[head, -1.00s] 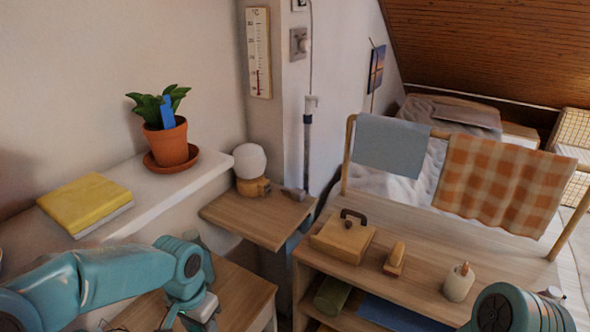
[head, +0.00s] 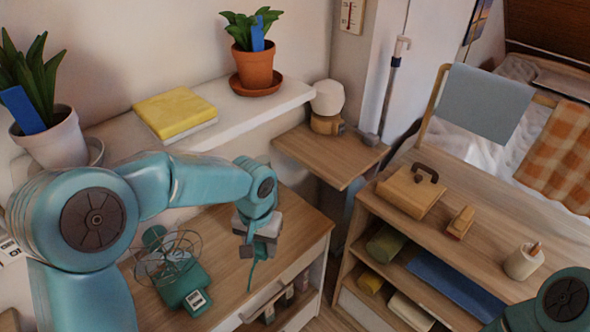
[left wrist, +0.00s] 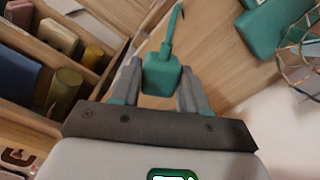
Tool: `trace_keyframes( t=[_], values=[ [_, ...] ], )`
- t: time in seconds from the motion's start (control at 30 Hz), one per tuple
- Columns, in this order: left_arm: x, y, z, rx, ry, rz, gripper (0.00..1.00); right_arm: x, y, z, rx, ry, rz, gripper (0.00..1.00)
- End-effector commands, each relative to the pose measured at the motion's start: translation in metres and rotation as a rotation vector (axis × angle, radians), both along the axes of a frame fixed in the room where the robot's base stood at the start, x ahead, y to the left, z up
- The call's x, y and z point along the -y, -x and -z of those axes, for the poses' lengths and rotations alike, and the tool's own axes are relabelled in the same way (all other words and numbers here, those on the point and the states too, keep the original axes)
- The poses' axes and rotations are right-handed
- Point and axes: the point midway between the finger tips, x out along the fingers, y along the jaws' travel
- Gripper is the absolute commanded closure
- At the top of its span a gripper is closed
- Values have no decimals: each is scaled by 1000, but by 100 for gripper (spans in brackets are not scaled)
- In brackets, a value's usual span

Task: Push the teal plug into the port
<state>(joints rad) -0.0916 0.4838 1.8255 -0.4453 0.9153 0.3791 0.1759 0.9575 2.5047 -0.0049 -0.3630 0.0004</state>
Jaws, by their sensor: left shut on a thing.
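My left gripper (head: 259,243) is shut on the teal plug (left wrist: 161,75), above the wooden drawer top. In the left wrist view, the plug is a small rounded block between the two grey fingers (left wrist: 160,88), with a thin teal cord running from its far end. In the head view a teal strip hangs below the gripper. A teal desk fan (head: 183,287) with a wire cage stands on the drawer top, left of the gripper and apart from it; its base also shows in the left wrist view (left wrist: 272,28). I cannot make out the port. My right gripper is out of frame.
The wooden drawer unit (head: 307,222) has a partly open drawer at its front. A white shelf (head: 232,108) with a yellow book (head: 176,112) and potted plants runs behind. A shelf unit (head: 475,238) with small items stands right. Bare wood lies around the fan.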

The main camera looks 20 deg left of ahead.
Motion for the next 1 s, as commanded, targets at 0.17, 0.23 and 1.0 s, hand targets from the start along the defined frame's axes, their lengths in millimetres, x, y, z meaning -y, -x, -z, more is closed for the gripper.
trace_keyframes(
  t=[0.17, 0.23, 1.0],
  values=[
    [20, 2, -4, 1, 0, 91, 82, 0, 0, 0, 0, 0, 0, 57],
    [36, 4, -8, 1, 0, 169, 82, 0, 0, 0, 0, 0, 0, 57],
    [143, 15, -31, 1, 0, 699, 82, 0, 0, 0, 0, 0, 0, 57]
  ],
)
